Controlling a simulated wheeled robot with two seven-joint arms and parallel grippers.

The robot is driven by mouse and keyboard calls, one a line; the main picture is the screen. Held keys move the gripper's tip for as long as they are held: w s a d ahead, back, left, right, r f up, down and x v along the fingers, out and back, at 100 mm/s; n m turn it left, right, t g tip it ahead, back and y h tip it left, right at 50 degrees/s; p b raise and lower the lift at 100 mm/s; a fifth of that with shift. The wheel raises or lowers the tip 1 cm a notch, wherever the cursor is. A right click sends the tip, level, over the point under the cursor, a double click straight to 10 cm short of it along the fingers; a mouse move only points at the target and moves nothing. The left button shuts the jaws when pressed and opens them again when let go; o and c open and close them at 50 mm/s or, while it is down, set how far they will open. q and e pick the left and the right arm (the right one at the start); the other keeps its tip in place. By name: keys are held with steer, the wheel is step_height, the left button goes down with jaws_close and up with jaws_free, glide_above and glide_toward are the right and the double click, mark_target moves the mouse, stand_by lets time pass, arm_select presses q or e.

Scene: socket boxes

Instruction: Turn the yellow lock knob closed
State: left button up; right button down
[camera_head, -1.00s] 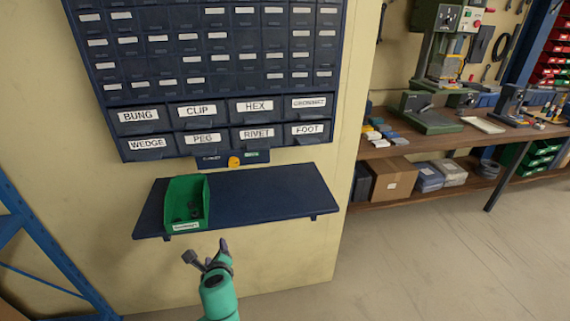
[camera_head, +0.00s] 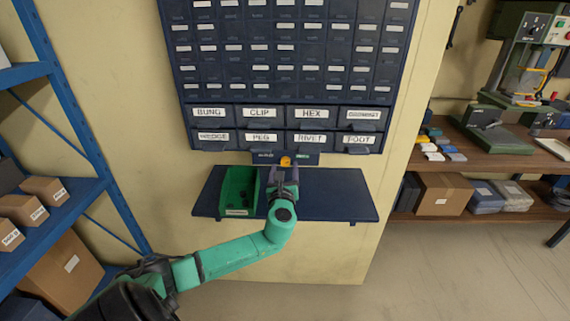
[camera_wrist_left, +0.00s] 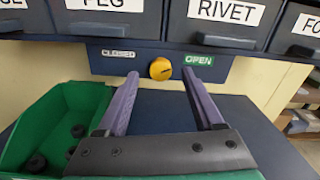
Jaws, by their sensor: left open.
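The yellow lock knob (camera_head: 286,161) sits on a dark blue plate (camera_head: 262,158) under the drawer cabinet. In the left wrist view the knob (camera_wrist_left: 160,68) lies between a CLOSED label (camera_wrist_left: 118,53) on its left and a green OPEN label (camera_wrist_left: 199,60) on its right. A dark mark on the knob's face is on its right side, toward OPEN. My left gripper (camera_head: 284,178) is open and empty in front of and just below the knob. In the wrist view its purple fingers (camera_wrist_left: 164,92) stand apart, to either side of the knob and not touching it. My right gripper is out of view.
A green bin (camera_head: 239,190) with dark small parts stands on the dark blue shelf (camera_head: 335,195), just left of my gripper. Labelled drawers (camera_head: 288,125) hang above. A blue rack (camera_head: 60,190) with boxes stands left, a workbench (camera_head: 490,155) right. The shelf's right part is bare.

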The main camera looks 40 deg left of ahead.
arm_select(q)
steer(key=shift+x, duration=0.95)
jaws_close()
